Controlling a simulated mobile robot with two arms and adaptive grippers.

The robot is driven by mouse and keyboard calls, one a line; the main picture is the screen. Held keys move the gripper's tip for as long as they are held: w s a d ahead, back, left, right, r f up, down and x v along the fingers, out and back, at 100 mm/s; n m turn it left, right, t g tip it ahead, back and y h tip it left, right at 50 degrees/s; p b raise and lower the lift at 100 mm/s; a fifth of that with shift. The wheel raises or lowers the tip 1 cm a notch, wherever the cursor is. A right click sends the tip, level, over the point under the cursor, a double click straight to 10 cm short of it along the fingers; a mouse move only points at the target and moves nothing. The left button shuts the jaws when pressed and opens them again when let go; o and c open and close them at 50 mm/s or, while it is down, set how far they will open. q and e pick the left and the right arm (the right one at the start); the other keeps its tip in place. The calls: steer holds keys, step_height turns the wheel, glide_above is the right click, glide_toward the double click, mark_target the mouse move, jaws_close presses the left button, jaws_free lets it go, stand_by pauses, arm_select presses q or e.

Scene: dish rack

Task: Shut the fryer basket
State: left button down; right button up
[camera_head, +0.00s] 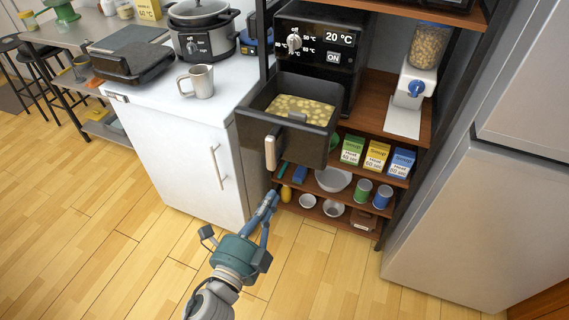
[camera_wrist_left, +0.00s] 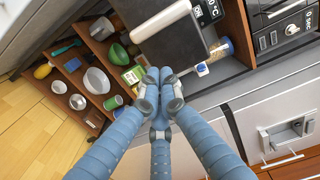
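The black fryer (camera_head: 318,50) stands on the shelf, its display reading 20 °C. Its basket (camera_head: 262,128) is pulled out toward me, with yellow pieces inside and a pale handle (camera_head: 271,153) on the front. In the left wrist view the dark basket front (camera_wrist_left: 190,48) and pale handle (camera_wrist_left: 160,22) show at the top. My left gripper (camera_head: 270,198) is below and in front of the basket, apart from the handle. Its fingers are together with nothing between them; it also shows in the left wrist view (camera_wrist_left: 159,75). My right gripper is not in view.
A white counter (camera_head: 150,110) with a mug (camera_head: 200,82) and a cooker (camera_head: 200,30) stands left of the basket. Soup boxes (camera_head: 376,157), cans and bowls fill the shelves below. A grey fridge (camera_head: 470,200) is at right. The floor in front is clear.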

arm_select(q)
steer(key=r, duration=0.1)
steer(key=p, duration=0.1)
glide_toward(296, 151)
steer(key=x, duration=0.6)
steer(key=shift+d, duration=0.1)
steer(key=shift+w+d, duration=0.1)
steer(key=shift+w, duration=0.35)
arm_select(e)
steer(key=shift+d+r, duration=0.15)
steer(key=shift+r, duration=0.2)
arm_select(q)
steer(key=shift+w+d, duration=0.1)
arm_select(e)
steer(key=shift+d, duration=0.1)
